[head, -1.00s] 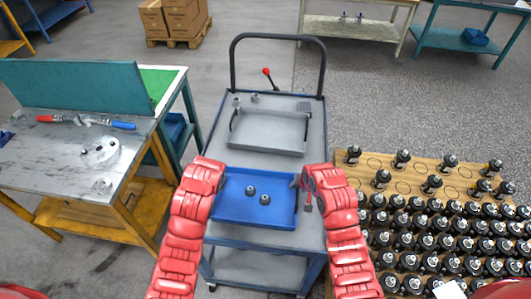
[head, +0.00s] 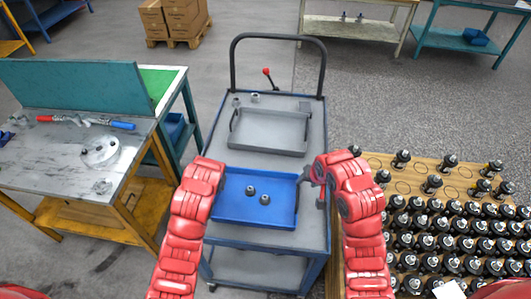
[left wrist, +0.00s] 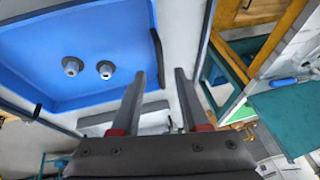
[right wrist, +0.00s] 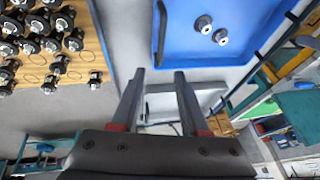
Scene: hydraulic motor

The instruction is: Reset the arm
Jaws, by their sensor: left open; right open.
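My right gripper (head: 308,178) is at the right edge of the blue tray (head: 228,212) in the head view. In the right wrist view (right wrist: 159,73) its two fingers are apart with nothing between them. My left arm reaches to the left edge of the blue tray, and its gripper is hard to make out in the head view. In the left wrist view the left gripper (left wrist: 160,74) is open and empty, beside the tray. Two small grey fittings, one (head: 250,190) and another (head: 265,199), stand in the blue tray.
The cart (head: 225,135) also carries a grey tray (head: 268,150) and small fittings behind it. A workbench (head: 60,165) with tools stands at left. A wooden board (head: 400,172) with many black motor parts lies at right.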

